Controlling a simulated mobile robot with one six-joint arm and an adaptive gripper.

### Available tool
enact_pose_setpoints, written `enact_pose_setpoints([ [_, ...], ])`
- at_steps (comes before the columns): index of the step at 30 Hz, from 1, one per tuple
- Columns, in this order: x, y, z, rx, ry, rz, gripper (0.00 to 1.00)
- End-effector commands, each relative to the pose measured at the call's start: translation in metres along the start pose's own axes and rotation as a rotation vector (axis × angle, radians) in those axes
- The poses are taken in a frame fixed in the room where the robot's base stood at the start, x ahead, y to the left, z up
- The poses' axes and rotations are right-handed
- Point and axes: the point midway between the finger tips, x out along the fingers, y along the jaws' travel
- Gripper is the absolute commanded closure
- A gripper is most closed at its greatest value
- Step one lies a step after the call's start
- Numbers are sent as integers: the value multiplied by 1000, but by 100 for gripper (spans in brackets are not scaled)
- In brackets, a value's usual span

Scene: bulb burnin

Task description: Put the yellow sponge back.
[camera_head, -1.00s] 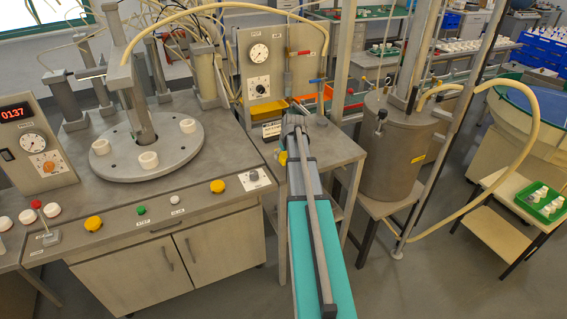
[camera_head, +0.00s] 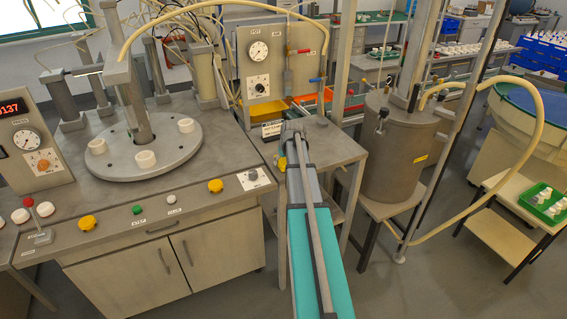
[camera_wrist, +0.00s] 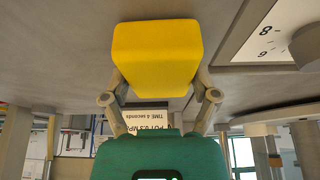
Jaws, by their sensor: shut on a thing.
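The yellow sponge (camera_wrist: 157,52) is a plain block held between the two fingers of my gripper (camera_wrist: 160,84) in the wrist view. My gripper is shut on it from both sides. In the head view my arm hides most of the gripper, at the side bench by the dial panel. A small yellow patch (camera_head: 282,162) shows beside the arm's end there. I cannot tell whether it is the sponge. A small label sign (camera_head: 271,129) stands on that bench. It also shows below the sponge in the wrist view (camera_wrist: 150,123), upside down.
The dial panel (camera_head: 262,70) stands behind the side bench. A yellow tray (camera_head: 265,111) and an orange tray (camera_head: 309,97) lie near it. Left is a main bench with a round plate (camera_head: 175,155) bearing white cups. A metal tank (camera_head: 385,165) stands to the right.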

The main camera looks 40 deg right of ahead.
Motion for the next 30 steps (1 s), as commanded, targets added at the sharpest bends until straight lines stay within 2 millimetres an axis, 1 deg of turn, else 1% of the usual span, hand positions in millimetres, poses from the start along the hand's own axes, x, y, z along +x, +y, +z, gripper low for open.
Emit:
enact_pose_setpoints([
  [5,0,0,0,0,0,0,61],
  [10,3,0,1,0,0,0,61],
  [11,3,0,1,0,0,0,21],
  [12,2,0,1,0,0,0,14],
  [14,2,0,1,0,0,0,3],
  [15,2,0,1,0,0,0,0],
  [30,1,0,0,0,0,0,0],
])
